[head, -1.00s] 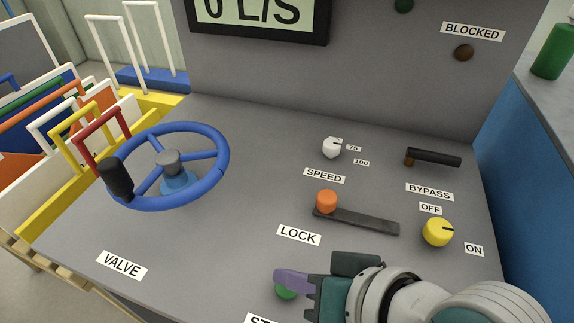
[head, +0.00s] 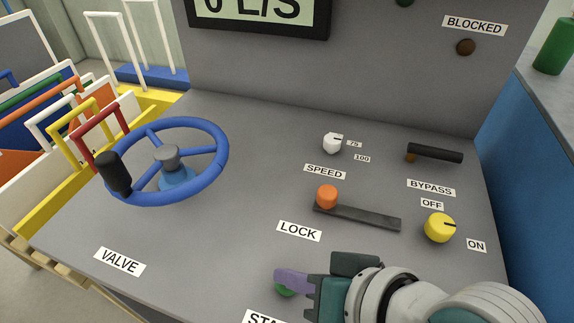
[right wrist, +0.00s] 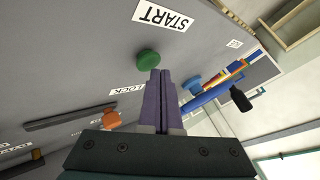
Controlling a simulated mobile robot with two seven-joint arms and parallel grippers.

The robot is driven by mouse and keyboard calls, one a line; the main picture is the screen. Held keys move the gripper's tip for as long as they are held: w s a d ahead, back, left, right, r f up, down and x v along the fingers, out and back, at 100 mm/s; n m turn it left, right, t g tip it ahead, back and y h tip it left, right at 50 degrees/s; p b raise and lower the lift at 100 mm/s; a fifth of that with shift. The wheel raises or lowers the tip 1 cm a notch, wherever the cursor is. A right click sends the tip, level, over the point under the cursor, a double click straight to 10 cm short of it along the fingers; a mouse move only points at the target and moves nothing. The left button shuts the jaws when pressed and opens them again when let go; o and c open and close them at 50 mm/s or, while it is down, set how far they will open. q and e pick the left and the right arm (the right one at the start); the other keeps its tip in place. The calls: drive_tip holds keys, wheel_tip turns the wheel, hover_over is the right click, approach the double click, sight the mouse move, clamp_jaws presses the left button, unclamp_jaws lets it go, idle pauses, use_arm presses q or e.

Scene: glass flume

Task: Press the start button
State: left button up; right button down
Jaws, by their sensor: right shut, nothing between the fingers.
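The green start button (head: 285,291) is on the grey console, partly hidden behind my right gripper in the head view. It shows whole in the right wrist view (right wrist: 148,60), beside its START label (right wrist: 163,16). My right gripper (head: 280,276) is shut and empty, its purple fingers together. In the right wrist view the fingertips (right wrist: 160,72) appear at the button's lower edge; I cannot tell whether they touch it. My left gripper is not in view.
The console (head: 220,250) carries a blue valve wheel (head: 212,180), an orange lock knob (head: 327,196) on a dark slot, a white speed knob (head: 333,143), a black bypass lever (head: 437,153) and a yellow knob (head: 439,227). The display (head: 262,14) reads 0 L/S.

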drive_tip(key=shift+f, duration=0.35)
drive_tip(key=shift+r, duration=0.15)
idle(0.3)
drive_tip(key=shift+r+p, duration=0.85)
wheel_tip(320, 180, up, 6)
drive_tip(key=p, duration=0.6)
